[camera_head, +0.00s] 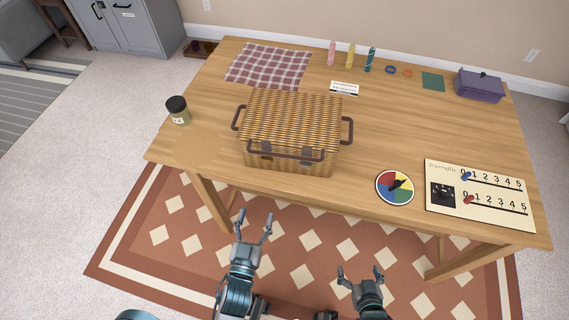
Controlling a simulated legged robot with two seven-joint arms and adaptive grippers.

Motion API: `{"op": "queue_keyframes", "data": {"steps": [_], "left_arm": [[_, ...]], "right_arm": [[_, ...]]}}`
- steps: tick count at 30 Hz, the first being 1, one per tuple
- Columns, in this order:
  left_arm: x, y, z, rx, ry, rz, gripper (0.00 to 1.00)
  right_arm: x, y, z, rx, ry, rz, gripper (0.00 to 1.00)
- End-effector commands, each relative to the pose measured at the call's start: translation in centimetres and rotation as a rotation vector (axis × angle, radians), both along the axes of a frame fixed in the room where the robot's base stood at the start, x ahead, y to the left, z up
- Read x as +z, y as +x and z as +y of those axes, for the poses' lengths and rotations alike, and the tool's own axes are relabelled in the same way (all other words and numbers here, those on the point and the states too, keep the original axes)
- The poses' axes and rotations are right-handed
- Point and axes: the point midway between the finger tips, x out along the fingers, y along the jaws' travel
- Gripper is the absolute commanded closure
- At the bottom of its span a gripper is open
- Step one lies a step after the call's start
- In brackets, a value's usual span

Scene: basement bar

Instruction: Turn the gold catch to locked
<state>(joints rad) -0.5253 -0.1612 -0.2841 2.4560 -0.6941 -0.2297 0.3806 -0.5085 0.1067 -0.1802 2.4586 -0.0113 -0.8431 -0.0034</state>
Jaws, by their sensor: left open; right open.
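A woven wicker basket (291,108) with a closed lid stands on the wooden table, with dark handles at its left and right ends and on its front. Two small fittings show on its front face near the front handle, a left one (266,147) and a right one (307,152). They are too small and partly covered by the handle to tell which is the gold catch or how it is turned. My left gripper (255,213) is open and empty, in front of the table edge and below the basket. My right gripper (360,269) is open and empty, lower and further right.
On the wooden table (400,130) stand a jar (178,110) at left, a colour wheel (395,187) and a number board (480,195) at front right, and a purple box (479,86) at back right. A checked cloth (268,65) lies behind the basket.

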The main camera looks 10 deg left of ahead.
Motion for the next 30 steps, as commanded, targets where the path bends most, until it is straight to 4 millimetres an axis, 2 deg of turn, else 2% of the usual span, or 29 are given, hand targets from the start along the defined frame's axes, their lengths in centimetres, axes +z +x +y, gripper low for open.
{"op": "queue_keyframes", "data": {"steps": [4, 8, 17, 24, 30], "left_arm": [[-0.4, 0.3, 0.6, 0.024, 0.001, 0.034, 0.33], [-0.4, 1.8, 0.5, 0.022, 0.005, 0.032, 0.33], [-0.3, 8.4, 0.4, 0.022, 0.010, 0.030, 0.33], [-0.4, 13.7, 1.0, 0.021, 0.007, 0.031, 0.33], [-0.4, 16.4, 1.2, 0.021, 0.005, 0.033, 0.33]], "right_arm": [[-0.7, -0.9, -0.1, -0.002, -0.015, 0.062, 0.00], [-0.9, -1.0, -0.4, -0.002, -0.015, 0.070, 0.00], [-0.9, -0.8, -0.7, -0.002, -0.007, 0.055, 0.00], [-0.1, 0.1, 0.0, 0.001, 0.009, -0.015, 0.00], [0.6, 0.8, 0.4, 0.002, 0.021, -0.066, 0.00]]}}
